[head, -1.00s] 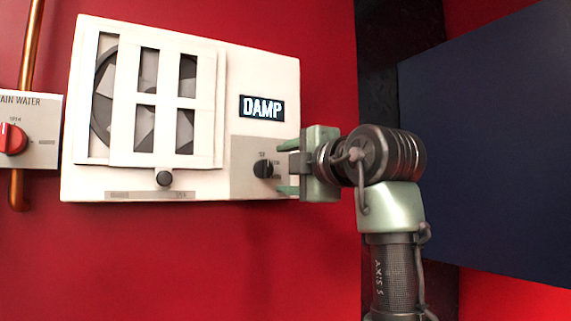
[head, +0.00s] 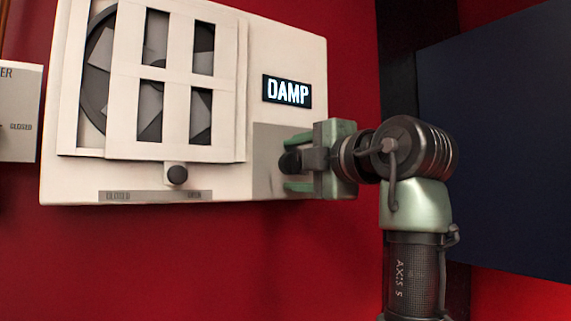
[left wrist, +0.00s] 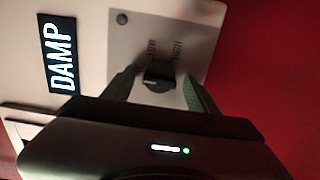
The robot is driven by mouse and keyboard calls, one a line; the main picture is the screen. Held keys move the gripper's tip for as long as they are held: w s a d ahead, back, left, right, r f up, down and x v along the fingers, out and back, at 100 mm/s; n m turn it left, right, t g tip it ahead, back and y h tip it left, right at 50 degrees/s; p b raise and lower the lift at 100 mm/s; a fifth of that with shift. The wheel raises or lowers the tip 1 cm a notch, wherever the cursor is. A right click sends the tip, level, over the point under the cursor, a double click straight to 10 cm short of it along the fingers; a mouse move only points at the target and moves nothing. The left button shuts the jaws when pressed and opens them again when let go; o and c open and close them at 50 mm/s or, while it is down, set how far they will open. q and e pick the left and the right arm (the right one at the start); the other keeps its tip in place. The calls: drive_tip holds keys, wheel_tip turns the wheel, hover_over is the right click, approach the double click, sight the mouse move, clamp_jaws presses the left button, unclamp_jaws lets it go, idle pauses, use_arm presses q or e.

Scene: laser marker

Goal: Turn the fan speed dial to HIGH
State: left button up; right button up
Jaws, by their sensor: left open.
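The black fan speed dial (head: 288,162) sits on a grey panel (head: 267,150) at the lower right of the white fan unit. My left gripper (head: 298,163) is open, one finger above the dial and one below it. In the left wrist view the dial (left wrist: 158,78) lies between the two spread fingers, and I cannot tell whether they touch it. The labels LOW and HIGH (left wrist: 178,52) show beside the dial; its pointer direction is unclear. My right gripper is in neither view.
The white fan unit (head: 285,50) carries a lit DAMP display (head: 287,91), a slatted shutter over the fan and a black knob (head: 177,174) on a slide. A water valve plate (head: 20,115) is at the left edge. A dark blue panel (head: 500,140) stands at the right.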

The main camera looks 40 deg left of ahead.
use_arm(q)
drive_tip(key=shift+d, duration=0.3)
drive_tip(key=shift+w+d, duration=0.1)
drive_tip(key=shift+d, duration=0.05)
drive_tip(key=c, duration=0.6)
clamp_jaws()
drive_tip(key=shift+m, duration=0.6)
drive_tip(key=m, duration=0.5)
drive_tip(key=shift+r+m+b, duration=0.15)
drive_tip(key=shift+m+b, duration=0.25)
drive_tip(key=m, duration=0.5)
drive_tip(key=shift+r+b, duration=0.1)
drive_tip(key=shift+b, duration=0.25)
drive_tip(key=m+b, duration=0.1)
drive_tip(key=m, duration=0.8)
drive_tip(key=shift+m+b, duration=0.5)
drive_tip(key=shift+m, duration=0.9)
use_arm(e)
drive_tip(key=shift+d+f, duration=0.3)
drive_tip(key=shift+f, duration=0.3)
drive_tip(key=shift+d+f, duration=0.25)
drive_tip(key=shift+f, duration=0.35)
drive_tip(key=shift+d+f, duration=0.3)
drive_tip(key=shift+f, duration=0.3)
